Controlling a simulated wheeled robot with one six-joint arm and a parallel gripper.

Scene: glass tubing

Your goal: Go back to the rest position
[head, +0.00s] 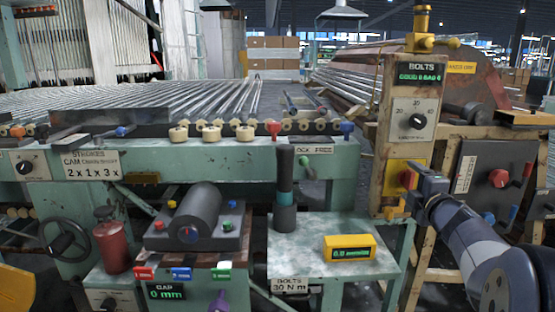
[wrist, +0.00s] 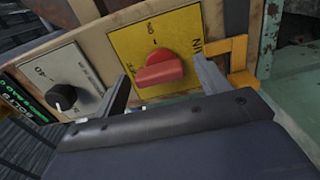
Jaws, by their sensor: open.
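My gripper (head: 413,190) is at the right of the head view, at the lower part of the upright control post (head: 397,90). In the wrist view my gripper (wrist: 160,85) is open, with one finger on each side of a red rotary switch (wrist: 160,70) on a yellow plate (wrist: 190,35). Whether the fingers touch the switch I cannot tell. The red switch also shows in the head view (head: 408,178), partly hidden by my gripper. A black knob (wrist: 62,96) on a white dial plate is left of the fingers in the wrist view.
A green bench (head: 330,240) holds a yellow box (head: 349,248) and a dark upright cylinder (head: 285,190). A grey panel with a red knob (head: 498,178) is right of the post. Glass tubes (head: 220,97) lie on the rollers behind. A yellow bracket (wrist: 240,65) is close by my right finger.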

